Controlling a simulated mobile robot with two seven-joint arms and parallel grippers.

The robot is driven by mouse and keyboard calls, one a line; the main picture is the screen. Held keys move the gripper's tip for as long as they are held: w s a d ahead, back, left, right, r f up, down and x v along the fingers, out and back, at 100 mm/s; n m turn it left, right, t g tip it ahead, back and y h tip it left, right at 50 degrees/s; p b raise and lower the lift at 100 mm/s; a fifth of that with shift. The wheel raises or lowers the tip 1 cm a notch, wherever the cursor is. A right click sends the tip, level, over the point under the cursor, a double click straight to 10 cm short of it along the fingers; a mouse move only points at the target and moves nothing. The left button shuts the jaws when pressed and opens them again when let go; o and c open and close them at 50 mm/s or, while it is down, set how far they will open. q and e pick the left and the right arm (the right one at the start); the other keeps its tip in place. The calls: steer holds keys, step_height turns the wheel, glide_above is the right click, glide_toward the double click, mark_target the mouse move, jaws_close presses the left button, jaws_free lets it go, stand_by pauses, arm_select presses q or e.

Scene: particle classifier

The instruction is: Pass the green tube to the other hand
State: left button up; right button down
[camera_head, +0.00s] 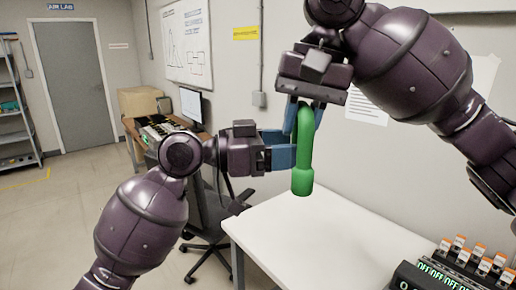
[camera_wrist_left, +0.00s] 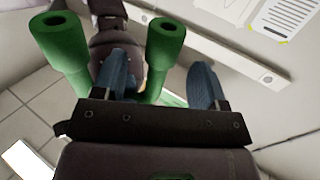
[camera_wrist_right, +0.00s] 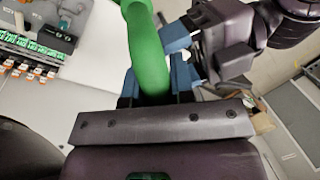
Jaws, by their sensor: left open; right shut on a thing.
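The green tube (camera_head: 302,178) hangs from my right gripper (camera_head: 304,122) in the head view, its wide end down above the white table. In the left wrist view the tube shows two wide open ends, so it is bent. My right gripper is shut on it; in the right wrist view the tube (camera_wrist_right: 148,55) passes between the blue fingers. My left gripper (camera_head: 291,150) is open beside the tube, coming from the left. In the left wrist view one leg (camera_wrist_left: 162,50) runs between its fingers and the other leg (camera_wrist_left: 62,45) is outside them. Contact cannot be told.
The white table (camera_head: 335,235) below is largely bare. A black rack (camera_head: 445,275) with green displays and several orange-capped vials stands at its right end. A chair (camera_head: 215,215) and a desk with a monitor (camera_head: 191,104) are behind on the left.

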arm_select(q)
steer(key=shift+w+d, duration=0.2)
steer(key=shift+d, duration=0.7)
steer(key=c, duration=1.1)
steer(key=shift+o, duration=0.2)
arm_select(e)
steer(key=c, duration=0.9)
jaws_free()
steer(key=shift+r, duration=0.1)
